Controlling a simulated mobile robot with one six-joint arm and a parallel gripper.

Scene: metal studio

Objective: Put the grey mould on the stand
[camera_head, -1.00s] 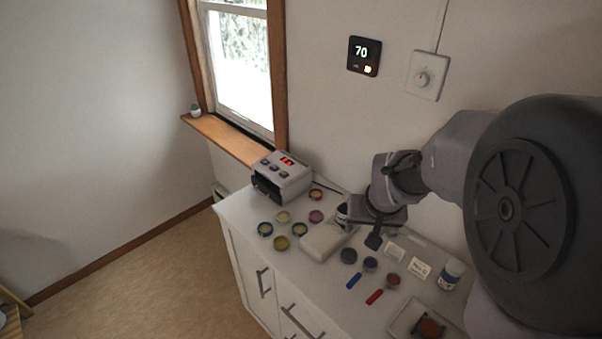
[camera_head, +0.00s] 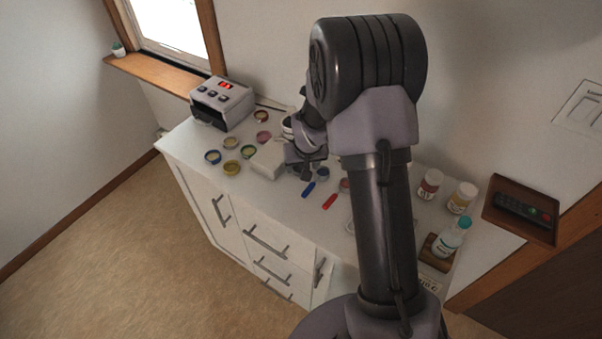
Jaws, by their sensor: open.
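My gripper (camera_head: 306,170) is low over the worktop, small and dark in view. Its jaws are open, and I see nothing held between them. A small round grey-blue piece (camera_head: 323,173) sits just right of the gripper; it may be the grey mould, but I cannot tell for sure. A pale, low block (camera_head: 268,161) lies just left of the gripper; I cannot tell whether it is the stand. The gripper and my arm hide part of the worktop beside and behind them.
Several coloured round moulds, including a yellow one (camera_head: 232,167), lie left on the white worktop (camera_head: 262,196). A grey device (camera_head: 222,103) with a red display stands behind them. Blue (camera_head: 309,189) and red (camera_head: 329,201) tools lie in front. Bottles (camera_head: 460,197) stand right of my arm.

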